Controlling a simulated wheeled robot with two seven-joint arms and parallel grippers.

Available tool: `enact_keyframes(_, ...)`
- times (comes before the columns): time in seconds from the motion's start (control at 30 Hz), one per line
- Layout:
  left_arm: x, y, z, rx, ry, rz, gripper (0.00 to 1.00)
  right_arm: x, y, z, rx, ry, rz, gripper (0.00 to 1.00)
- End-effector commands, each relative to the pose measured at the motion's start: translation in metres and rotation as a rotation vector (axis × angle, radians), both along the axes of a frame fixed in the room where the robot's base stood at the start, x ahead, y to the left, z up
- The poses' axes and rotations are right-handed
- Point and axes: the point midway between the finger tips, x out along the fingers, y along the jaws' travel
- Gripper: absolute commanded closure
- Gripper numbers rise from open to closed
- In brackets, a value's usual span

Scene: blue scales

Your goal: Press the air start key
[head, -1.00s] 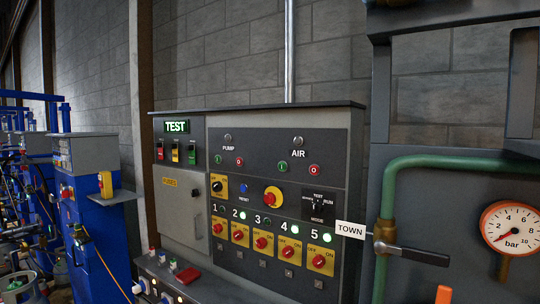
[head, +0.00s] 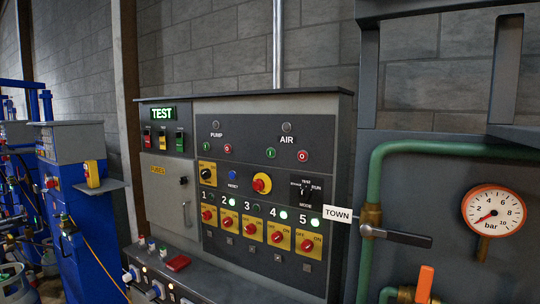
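The control panel (head: 325,140) stands in the middle of the head view. Under its AIR label (head: 287,140) are two keys: a green air start key (head: 270,153) marked I on the left and a red air stop key (head: 303,156) marked O on the right. A similar green key (head: 214,148) and red key (head: 228,149) sit under the PUMP label (head: 217,134). A lit green TEST display (head: 163,114) is at the upper left. Neither of my grippers shows in this view.
Blue machines (head: 90,240) stand at the left. A ledge (head: 215,285) with a red item (head: 178,263) juts out below the panel.

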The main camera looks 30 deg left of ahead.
Motion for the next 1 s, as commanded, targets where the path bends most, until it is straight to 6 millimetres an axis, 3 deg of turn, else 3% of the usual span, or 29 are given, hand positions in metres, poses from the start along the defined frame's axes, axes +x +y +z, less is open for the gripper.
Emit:
enact_keyframes(0.03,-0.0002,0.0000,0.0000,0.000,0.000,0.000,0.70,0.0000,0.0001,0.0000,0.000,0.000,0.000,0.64)
enact_keyframes(0.27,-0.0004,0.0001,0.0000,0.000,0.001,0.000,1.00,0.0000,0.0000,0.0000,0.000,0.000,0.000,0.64)
enact_keyframes(1.0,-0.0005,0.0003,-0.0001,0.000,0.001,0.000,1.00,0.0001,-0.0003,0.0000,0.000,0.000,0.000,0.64)
